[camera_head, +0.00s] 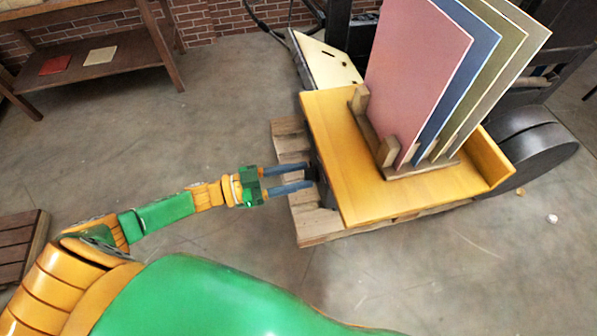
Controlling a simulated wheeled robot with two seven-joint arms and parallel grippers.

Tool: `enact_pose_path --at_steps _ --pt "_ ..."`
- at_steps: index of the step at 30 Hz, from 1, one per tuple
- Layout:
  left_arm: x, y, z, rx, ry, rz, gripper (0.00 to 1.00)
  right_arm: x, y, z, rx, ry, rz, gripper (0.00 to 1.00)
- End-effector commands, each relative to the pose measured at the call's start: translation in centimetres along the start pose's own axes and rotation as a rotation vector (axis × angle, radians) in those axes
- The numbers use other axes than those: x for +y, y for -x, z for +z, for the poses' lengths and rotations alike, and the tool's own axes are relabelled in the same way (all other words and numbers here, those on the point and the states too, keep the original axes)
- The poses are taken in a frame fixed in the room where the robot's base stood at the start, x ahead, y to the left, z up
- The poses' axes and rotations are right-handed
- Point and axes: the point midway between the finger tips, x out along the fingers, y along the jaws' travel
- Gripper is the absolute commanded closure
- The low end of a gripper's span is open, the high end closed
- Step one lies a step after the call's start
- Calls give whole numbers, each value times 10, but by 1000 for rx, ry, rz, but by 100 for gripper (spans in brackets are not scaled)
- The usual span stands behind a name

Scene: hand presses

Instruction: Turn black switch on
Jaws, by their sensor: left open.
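My left gripper (309,175) reaches in from the left with its two blue-grey fingers apart and nothing seen between them. Its fingertips are at the left side of the yellow bench (365,205), close to a dark part under the bench's edge. I cannot tell whether they touch it. I cannot make out the black switch or its position clearly; the bench edge and my fingers may hide it. My right gripper is not in view.
The bench stands on a wooden pallet (318,228). A wooden rack (425,168) on it holds several upright boards, with a pink board (415,75) in front. Black machinery (530,150) stands behind. A brown table (110,55) is at the upper left. The floor between is clear.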

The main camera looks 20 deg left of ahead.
Motion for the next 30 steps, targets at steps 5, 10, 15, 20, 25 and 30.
enact_pose_path --at_steps 5,10,15,20,25,30 --pt "0 -1 1 -1 0 0 55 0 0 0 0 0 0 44" --pt "0 -1 1 -1 0 -1 90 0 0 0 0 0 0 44" --pt "0 -1 1 -2 0 -1 100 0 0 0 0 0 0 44" --pt "0 -1 2 -2 -6 -1 100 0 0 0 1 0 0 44" --pt "1 -1 2 -3 -51 0 100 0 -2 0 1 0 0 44" --pt "1 0 3 -3 -153 -1 100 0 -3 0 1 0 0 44"
